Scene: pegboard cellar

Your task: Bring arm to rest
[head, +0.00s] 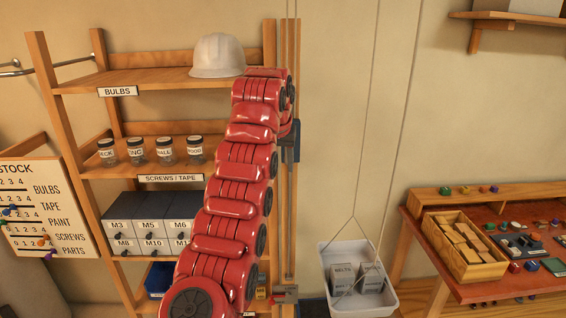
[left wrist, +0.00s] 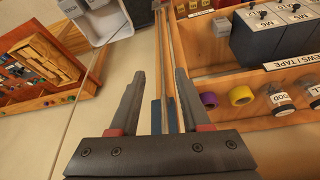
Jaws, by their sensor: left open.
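My red left arm rises from the bottom centre of the head view, in front of the wooden shelf unit, and bends over at shelf-top height. My left gripper (left wrist: 158,74) is open and points away in the left wrist view, with nothing held between its fingers. A wooden upright with a narrow rail (left wrist: 163,45) and a blue part (left wrist: 156,116) show between and behind the fingers; I cannot tell how far off they are. My right gripper is in neither view.
A white hard hat (head: 218,56) sits on the top shelf, close to the arm. Jars (head: 166,150) and drawer boxes (head: 150,225) fill lower shelves. A white bin (head: 340,300) holding boxes hangs on cords right of the arm. A red-topped workbench (head: 480,290) stands far right.

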